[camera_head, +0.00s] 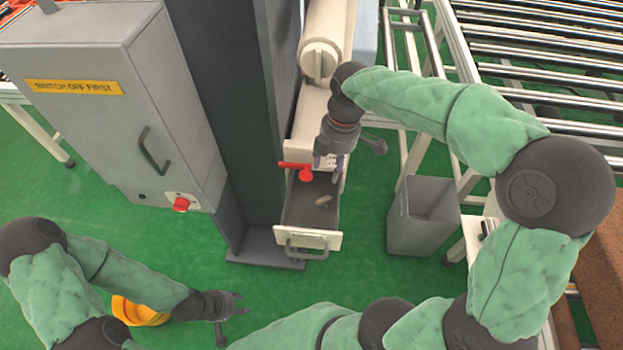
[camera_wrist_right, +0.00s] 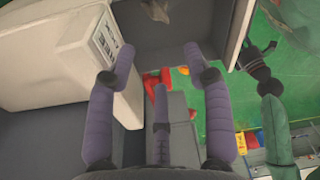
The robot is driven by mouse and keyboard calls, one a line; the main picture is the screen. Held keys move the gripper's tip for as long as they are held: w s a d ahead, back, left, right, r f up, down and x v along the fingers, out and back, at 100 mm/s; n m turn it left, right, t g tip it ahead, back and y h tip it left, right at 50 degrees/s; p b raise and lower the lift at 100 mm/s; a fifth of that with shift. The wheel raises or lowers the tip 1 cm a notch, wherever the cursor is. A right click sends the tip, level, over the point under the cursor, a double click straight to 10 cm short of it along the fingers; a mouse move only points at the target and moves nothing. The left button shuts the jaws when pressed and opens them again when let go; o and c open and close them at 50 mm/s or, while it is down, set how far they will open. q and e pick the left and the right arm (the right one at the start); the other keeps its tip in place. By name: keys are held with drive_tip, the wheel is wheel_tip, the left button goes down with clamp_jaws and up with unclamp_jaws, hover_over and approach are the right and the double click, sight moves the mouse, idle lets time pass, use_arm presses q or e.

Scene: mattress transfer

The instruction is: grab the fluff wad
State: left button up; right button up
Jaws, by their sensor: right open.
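The fluff wad (camera_head: 323,200) is a small grey-beige tuft lying in the open drawer (camera_head: 311,240), below a white housing. It also shows at the top edge of the right wrist view (camera_wrist_right: 157,10), partly cut off. My right gripper (camera_head: 330,163) is over the back part of the drawer, open and empty, apart from the wad. In the right wrist view its purple fingers (camera_wrist_right: 160,62) are spread, with the wad beyond their tips. My left gripper (camera_head: 232,304) hangs at the lower left, far from the drawer, its fingers spread and empty.
A red lever (camera_head: 304,173) sits at the drawer's left side, close to my right gripper. A dark column (camera_head: 225,100) and a grey cabinet (camera_head: 115,110) stand to the left. A grey bin (camera_head: 424,215) and a roller conveyor (camera_head: 540,55) are to the right.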

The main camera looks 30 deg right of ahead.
drive_tip(key=b, duration=0.2)
hover_over(324, 197)
drive_tip(key=f, duration=0.5)
drive_tip(key=d+f, duration=0.1)
drive_tip(key=f, duration=0.2)
drive_tip(key=shift+s, duration=0.15)
drive_tip(key=shift+a+f+b, duration=0.15)
drive_tip(key=shift+f+b, duration=0.15)
drive_tip(key=shift+f, duration=0.9)
drive_tip(key=shift+a+f+b, duration=0.2)
drive_tip(key=shift+f+b, duration=0.05)
drive_tip(key=shift+f, duration=0.95)
drive_tip(key=shift+a+f+b, duration=0.15)
drive_tip(key=shift+f+b, duration=0.15)
drive_tip(key=shift+f, duration=0.9)
drive_tip(key=shift+c, duration=0.2)
drive_tip(key=c, duration=0.7)
